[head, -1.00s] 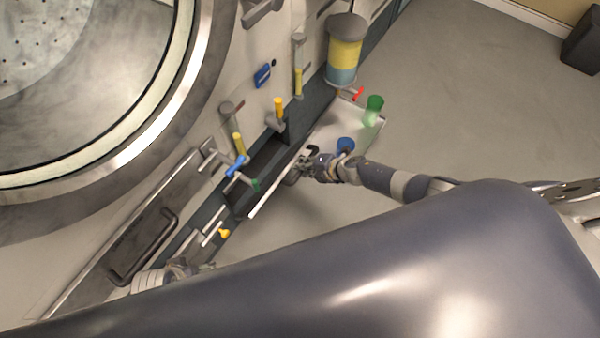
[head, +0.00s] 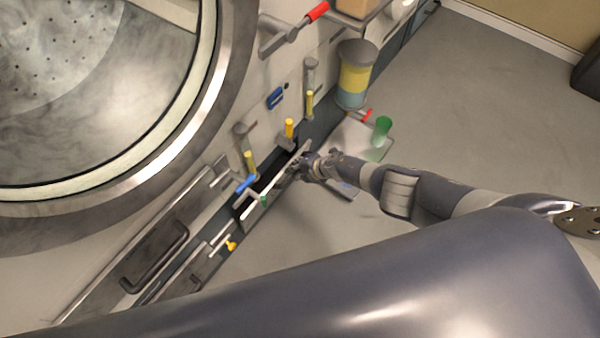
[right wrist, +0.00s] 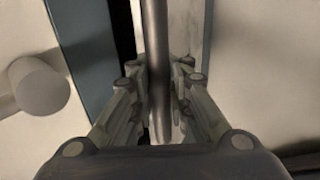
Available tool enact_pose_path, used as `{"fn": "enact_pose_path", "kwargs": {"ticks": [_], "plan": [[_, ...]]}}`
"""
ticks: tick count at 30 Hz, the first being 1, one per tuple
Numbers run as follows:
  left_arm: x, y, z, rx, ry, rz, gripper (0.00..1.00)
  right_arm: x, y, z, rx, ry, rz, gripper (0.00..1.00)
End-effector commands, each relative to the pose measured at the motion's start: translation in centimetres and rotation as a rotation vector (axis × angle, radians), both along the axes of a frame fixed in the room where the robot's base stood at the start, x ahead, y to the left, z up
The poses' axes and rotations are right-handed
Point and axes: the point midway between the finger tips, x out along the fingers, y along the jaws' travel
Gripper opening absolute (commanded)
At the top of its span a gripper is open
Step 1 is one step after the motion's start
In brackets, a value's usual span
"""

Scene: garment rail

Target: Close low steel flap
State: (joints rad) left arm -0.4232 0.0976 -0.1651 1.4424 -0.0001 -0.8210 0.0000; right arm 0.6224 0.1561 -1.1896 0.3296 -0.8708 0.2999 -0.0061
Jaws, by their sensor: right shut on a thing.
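The low steel flap (head: 272,186) shows in the head view as a thin pale edge slanting along the lower wall panel. A narrow dark opening remains between it and the panel, so it stands partly open. My right gripper (head: 299,165) is at the flap's upper right part. In the right wrist view, its fingers (right wrist: 160,118) are closed on both sides of a grey upright bar-like edge (right wrist: 155,50), apparently the flap's. The fingertips partly hide the contact. My left gripper is not in view.
A green cup (head: 382,130) stands on a pale shelf to the right.

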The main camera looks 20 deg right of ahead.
Motion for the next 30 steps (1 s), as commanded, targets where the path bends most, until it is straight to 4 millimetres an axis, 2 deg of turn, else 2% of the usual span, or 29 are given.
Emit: {"fn": "enact_pose_path", "kwargs": {"ticks": [1,6,26,27,30], "plan": [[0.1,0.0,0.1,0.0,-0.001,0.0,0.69,0.5,0.8,0.5,0.008,-0.007,0.01,0.0],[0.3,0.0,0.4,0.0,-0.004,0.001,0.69,1.0,1.1,0.8,0.007,-0.008,0.01,0.0],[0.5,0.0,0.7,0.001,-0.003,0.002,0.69,1.5,1.1,1.0,0.003,-0.012,0.007,0.0],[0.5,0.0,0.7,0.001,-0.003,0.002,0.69,1.5,1.1,1.1,0.003,-0.012,0.007,0.24],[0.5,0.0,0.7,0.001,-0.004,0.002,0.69,1.5,1.0,1.0,0.003,-0.011,0.005,0.25]]}}
